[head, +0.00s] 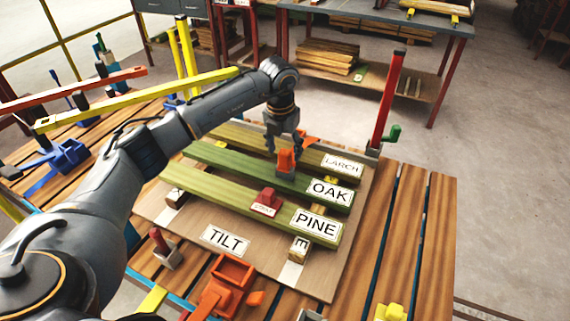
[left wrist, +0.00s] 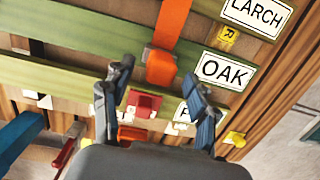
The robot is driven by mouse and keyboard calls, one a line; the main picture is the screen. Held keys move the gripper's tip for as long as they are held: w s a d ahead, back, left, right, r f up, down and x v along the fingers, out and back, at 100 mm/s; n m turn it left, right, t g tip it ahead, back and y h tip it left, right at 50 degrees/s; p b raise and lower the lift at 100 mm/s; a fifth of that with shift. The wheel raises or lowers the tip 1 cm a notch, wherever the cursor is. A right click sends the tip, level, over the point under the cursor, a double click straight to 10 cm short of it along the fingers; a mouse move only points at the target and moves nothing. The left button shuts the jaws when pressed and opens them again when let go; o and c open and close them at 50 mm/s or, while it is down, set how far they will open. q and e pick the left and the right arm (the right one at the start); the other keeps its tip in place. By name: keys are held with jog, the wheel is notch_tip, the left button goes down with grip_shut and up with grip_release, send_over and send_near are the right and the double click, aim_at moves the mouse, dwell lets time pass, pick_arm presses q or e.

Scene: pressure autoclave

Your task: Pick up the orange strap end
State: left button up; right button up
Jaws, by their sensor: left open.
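The orange strap end (head: 287,161) sits on the green OAK board (head: 230,165) under my left gripper. In the left wrist view, the orange strap (left wrist: 171,22) runs down to a wider orange end (left wrist: 160,69) on the OAK board. My left gripper (head: 284,146) is open above it, pointing down. In the left wrist view its two fingers (left wrist: 158,76) stand to either side of the orange end, apart from each other. I cannot tell whether a finger touches the strap. My right gripper is not in view.
The LARCH (head: 315,160) and PINE (head: 240,198) boards lie either side of the OAK board. A tall red post (head: 388,105) with a green handle rises behind. An orange device (head: 226,285) sits in front.

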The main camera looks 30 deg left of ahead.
aim_at(285, 164)
pick_arm(q)
jog(key=f, duration=0.4)
jog(key=shift+w, duration=0.2)
jog(key=shift+r, duration=0.1)
grip_shut()
